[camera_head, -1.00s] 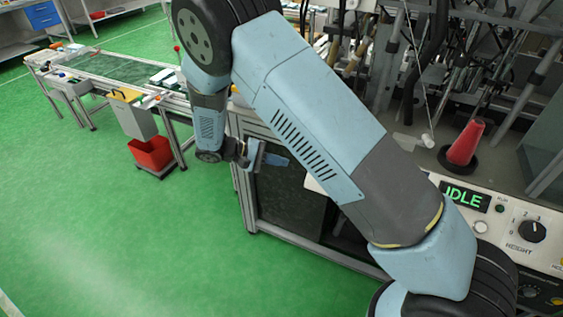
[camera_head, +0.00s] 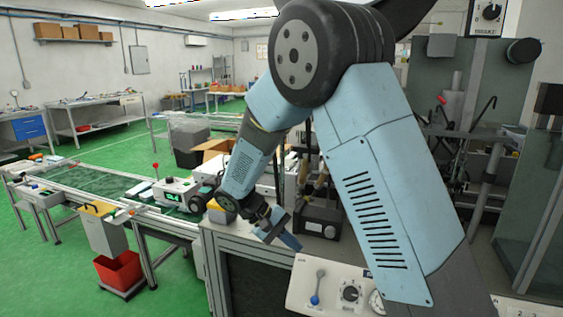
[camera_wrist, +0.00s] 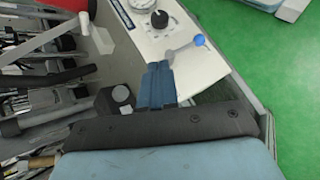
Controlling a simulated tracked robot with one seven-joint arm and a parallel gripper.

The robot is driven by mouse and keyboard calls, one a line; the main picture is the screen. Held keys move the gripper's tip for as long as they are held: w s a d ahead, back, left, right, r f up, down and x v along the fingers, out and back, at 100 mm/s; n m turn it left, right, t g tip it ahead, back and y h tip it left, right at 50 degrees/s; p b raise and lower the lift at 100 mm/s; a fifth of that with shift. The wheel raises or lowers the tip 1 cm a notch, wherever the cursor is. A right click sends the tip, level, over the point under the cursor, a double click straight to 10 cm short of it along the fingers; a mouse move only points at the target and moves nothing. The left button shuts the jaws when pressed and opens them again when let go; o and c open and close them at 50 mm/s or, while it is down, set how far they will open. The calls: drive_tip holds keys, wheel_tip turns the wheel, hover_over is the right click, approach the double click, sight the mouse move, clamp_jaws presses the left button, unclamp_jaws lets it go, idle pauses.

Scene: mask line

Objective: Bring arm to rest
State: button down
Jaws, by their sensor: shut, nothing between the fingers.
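My arm is folded in the head view, its elbow high and its forearm slanting down to the left. My gripper (camera_head: 290,241) hangs in the air near the front edge of the machine bench, with its blue fingers pointing down and to the right. In the wrist view my gripper (camera_wrist: 155,70) shows its blue fingers together, with nothing between them. Beyond the fingertips is a white control panel (camera_wrist: 150,40) with a black knob (camera_wrist: 159,19) and a blue-tipped lever (camera_wrist: 198,40). The fingers appear apart from the panel.
The lever also shows in the head view (camera_head: 315,299). A conveyor table (camera_head: 90,182) stands at left, with a red bin (camera_head: 119,270) below it. A machine with rods and hoses fills the right. Open green floor lies at left.

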drive_tip(key=s+d+r+m+y, duration=0.2)
drive_tip(key=s+d+r+y, duration=0.15)
drive_tip(key=d+r, duration=0.45)
drive_tip(key=s+d+r+m+t+y, duration=0.2)
drive_tip(key=s+d+r+t, duration=0.1)
drive_tip(key=s+d+r, duration=0.3)
drive_tip(key=s+d+r+m+t+y, duration=0.1)
drive_tip(key=s+d+r+t+y, duration=0.2)
drive_tip(key=s+d+r, duration=0.3)
drive_tip(key=shift+s+d+r+m+t+y, duration=0.3)
drive_tip(key=shift+s+r+m+t+y, duration=0.15)
drive_tip(key=shift+s, duration=2)
